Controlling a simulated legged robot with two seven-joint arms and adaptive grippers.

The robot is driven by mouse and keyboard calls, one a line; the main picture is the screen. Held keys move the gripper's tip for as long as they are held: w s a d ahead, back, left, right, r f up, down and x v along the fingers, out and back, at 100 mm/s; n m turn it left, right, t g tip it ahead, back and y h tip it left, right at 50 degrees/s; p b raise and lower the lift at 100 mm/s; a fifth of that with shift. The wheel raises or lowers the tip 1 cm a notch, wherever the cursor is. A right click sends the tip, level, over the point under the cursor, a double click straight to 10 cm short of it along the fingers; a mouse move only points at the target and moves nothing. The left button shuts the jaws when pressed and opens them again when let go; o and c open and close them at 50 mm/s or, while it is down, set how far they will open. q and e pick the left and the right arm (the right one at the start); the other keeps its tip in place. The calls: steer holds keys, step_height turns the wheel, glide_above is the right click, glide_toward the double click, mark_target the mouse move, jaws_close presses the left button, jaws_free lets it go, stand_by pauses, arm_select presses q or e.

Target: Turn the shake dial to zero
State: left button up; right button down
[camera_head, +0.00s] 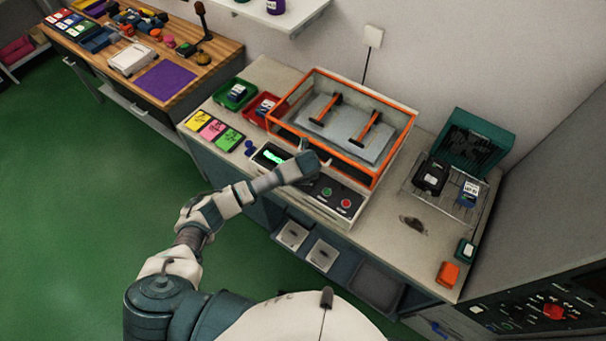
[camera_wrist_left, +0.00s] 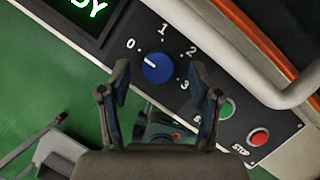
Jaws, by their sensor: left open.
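The shake dial (camera_wrist_left: 157,67) is a round blue knob with a white pointer line, on a dark panel marked 0, 1, 2 and 3. Its line points to the upper left, roughly toward the 0 side; the exact setting is hard to tell. My left gripper (camera_wrist_left: 161,70) is open and empty, its fingertips appearing on either side of the dial in the wrist view. I cannot tell whether they reach down around it. In the head view my left gripper (camera_head: 310,165) is over the machine's front panel and hides the dial. My right gripper is not in view.
The orange-framed shaker (camera_head: 392,160) stands behind the panel. A green button (camera_wrist_left: 227,109) and red stop button (camera_wrist_left: 258,137) lie to the dial's right, and a lit display (camera_wrist_left: 84,12) to its left. A grey rail (camera_wrist_left: 290,92) runs along the panel's upper right.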

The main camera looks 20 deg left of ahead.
arm_select(q)
steer(key=v, duration=1)
steer(key=shift+d+r, duration=0.1)
